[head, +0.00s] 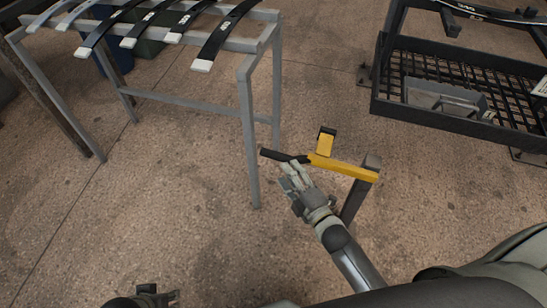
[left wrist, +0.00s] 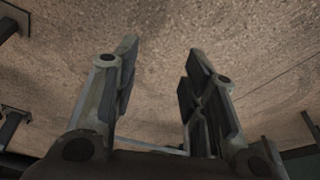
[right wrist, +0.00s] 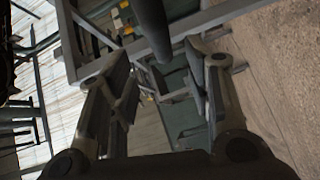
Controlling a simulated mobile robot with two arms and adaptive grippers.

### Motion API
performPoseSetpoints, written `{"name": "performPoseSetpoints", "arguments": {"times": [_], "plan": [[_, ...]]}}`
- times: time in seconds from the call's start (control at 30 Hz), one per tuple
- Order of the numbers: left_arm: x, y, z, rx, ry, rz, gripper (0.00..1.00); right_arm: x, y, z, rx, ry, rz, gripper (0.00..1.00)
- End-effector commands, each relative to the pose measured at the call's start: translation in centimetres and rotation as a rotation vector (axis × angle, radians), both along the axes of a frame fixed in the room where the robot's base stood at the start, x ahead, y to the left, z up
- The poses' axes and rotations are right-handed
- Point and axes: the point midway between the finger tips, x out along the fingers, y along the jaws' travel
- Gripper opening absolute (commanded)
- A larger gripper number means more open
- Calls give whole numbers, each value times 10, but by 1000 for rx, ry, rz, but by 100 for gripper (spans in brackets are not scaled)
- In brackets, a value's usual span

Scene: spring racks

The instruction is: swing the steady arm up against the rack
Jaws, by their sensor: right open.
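The steady arm (head: 340,167) is a yellow bar with an upright yellow block (head: 325,143) and a black handle (head: 282,156) at its left end. It is joined to a short dark post (head: 358,192) and points left, its handle apart from the grey metal rack (head: 251,120). My right gripper (head: 289,170) is open just by the handle. In the right wrist view the dark handle (right wrist: 153,28) shows beyond and between the open fingertips (right wrist: 160,55); I see no grip on it. My left gripper (left wrist: 160,55) is open and empty, over bare floor.
Several dark leaf springs with pale ends (head: 203,65) lie across the grey rack and overhang its front. A black rack with a mesh basket (head: 440,117) stands at the upper right, with a grey metal tray (head: 445,97) in it. The speckled floor (head: 150,220) between is clear.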

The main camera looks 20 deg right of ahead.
Motion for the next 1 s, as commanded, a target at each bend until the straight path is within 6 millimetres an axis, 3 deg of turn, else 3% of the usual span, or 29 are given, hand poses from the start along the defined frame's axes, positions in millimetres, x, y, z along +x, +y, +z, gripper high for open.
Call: {"name": "performPoseSetpoints", "arguments": {"times": [0.37,0.5,0.9,1.0], "plan": [[-11,2,46,0,-27,3,40,69,14,-7,2,0,1,46],[-13,3,48,-1,-27,3,40,84,17,-8,3,2,0,46],[-14,3,51,0,-30,4,40,92,18,-8,3,4,0,46],[-14,3,51,0,-30,4,40,92,18,-8,4,3,0,36]]}}
